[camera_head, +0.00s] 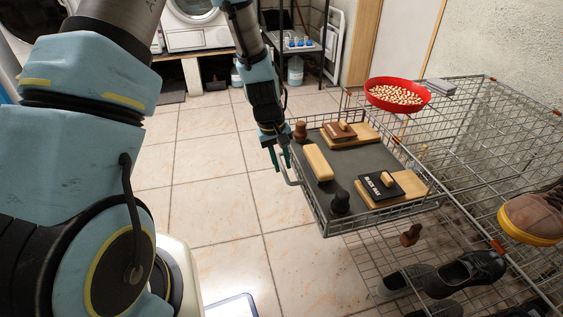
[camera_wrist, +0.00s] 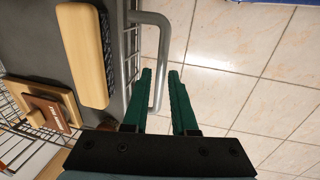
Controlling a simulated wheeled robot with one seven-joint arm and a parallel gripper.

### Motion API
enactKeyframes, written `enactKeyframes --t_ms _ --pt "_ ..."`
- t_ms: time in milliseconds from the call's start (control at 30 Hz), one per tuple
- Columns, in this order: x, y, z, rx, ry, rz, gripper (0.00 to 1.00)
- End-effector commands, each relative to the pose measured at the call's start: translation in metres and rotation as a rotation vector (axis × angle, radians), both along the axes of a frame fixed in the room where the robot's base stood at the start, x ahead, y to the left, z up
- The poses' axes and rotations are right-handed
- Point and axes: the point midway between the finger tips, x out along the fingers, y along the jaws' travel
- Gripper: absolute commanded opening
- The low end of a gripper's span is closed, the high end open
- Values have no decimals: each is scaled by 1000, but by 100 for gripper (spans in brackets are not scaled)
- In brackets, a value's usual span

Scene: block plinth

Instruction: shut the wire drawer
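The wire drawer (camera_head: 325,225) is pulled well out of the wire rack, toward the left. Its grey bar handle (camera_head: 291,178) sticks out from its left front side, and in the wrist view the handle (camera_wrist: 162,50) runs down between my fingertips. My gripper (camera_head: 278,158) points down at the handle. In the wrist view its green fingers (camera_wrist: 160,75) stand apart, one on each side of the bar, with a small gap showing. I cannot tell if either finger touches it.
The drawer holds brushes, wooden boxes and a dark mat. A red bowl of nuts (camera_head: 397,95) and a tan shoe (camera_head: 532,215) sit on the rack (camera_head: 480,130). Dark shoes (camera_head: 465,272) lie below. Tiled floor (camera_head: 215,205) left of the drawer is clear.

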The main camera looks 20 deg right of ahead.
Motion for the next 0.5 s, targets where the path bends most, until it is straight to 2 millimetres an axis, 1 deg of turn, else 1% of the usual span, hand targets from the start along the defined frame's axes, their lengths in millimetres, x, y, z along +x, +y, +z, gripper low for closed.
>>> enactKeyframes --t_ms 33,200,500 --pt "0 0 0 0 0 0 19" --pt "0 0 0 0 0 0 0" --pt "0 0 0 0 0 0 0"
